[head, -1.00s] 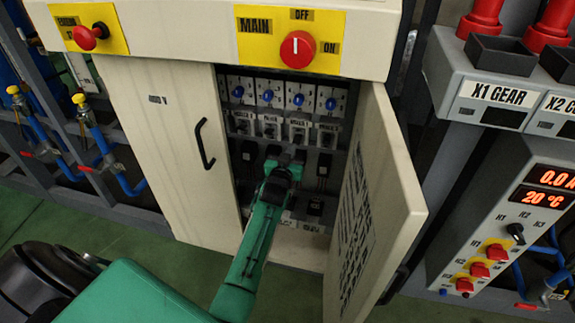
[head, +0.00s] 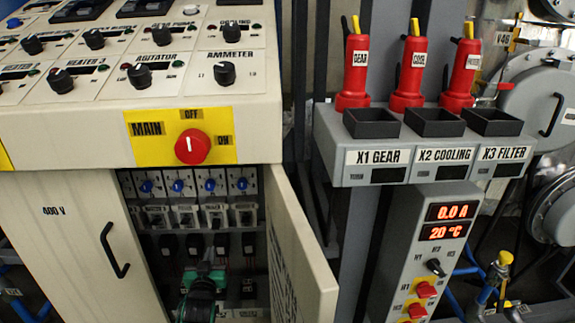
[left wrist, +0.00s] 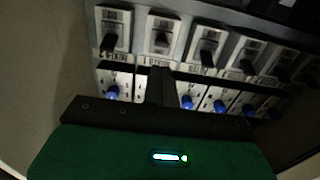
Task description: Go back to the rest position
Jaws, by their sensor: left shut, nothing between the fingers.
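My left gripper (head: 204,268) is at the bottom of the head view, in front of the open cabinet's lower part. In the left wrist view its dark fingers (left wrist: 160,86) are together with nothing between them. They stand in front of the breaker rows, and I cannot tell how far off. The breakers (head: 183,213) have dark levers, and blue knobs (head: 178,186) sit in the row above. My right gripper is in neither view.
The cabinet door (head: 296,262) stands open at the right of the arm. The left panel (head: 70,240) is closed. Above is a console with the red MAIN knob (head: 192,147). Red plugs (head: 356,72) and the X1 GEAR box (head: 378,160) are at the right.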

